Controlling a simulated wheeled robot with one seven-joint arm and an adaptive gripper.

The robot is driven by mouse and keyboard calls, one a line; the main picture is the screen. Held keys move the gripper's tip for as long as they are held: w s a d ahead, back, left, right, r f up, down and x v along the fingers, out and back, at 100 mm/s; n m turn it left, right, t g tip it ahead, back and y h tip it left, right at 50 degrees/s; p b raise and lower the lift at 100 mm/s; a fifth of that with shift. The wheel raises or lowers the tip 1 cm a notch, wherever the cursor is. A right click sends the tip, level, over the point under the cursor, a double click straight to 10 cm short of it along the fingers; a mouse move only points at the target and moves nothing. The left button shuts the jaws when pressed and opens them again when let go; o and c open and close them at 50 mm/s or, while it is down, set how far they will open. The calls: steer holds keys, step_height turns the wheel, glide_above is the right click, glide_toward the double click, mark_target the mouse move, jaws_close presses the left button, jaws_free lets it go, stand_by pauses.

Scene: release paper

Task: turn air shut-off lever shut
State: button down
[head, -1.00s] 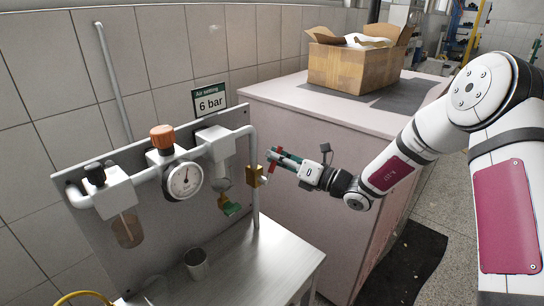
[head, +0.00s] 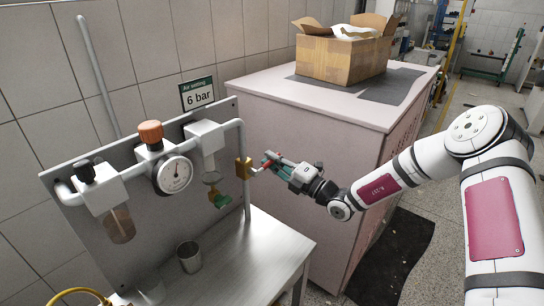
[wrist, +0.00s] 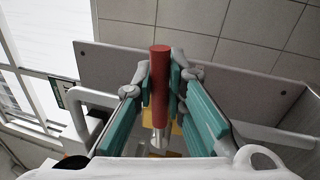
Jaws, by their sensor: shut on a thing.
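The air shut-off lever is a red rod (head: 266,164) on a brass valve (head: 243,168), on the pipe at the panel's right end. In the wrist view the red lever (wrist: 160,85) stands between the teal finger pads, with its silver stem and a bit of brass below it. My gripper (head: 271,161) is shut on the red lever, just right of the valve. In the wrist view my gripper (wrist: 161,88) has a pad on either side of the lever. In the head view the lever slants up to the right, partly hidden by the fingers.
A gauge (head: 174,175) and orange knob (head: 150,132) are left on the panel (head: 100,165). A metal cup (head: 189,257) stands on the steel table (head: 250,250). A pink cabinet (head: 300,150) with a cardboard box (head: 345,58) stands behind my arm.

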steer(key=shift+f+m, duration=0.45)
steer(key=shift+m, duration=0.35)
steer(key=shift+f, duration=0.1)
steer(key=c, duration=1.6)
jaws_free()
steer(key=shift+d, duration=0.1)
steer(key=v, duration=1.2)
steer(key=shift+s, duration=0.1)
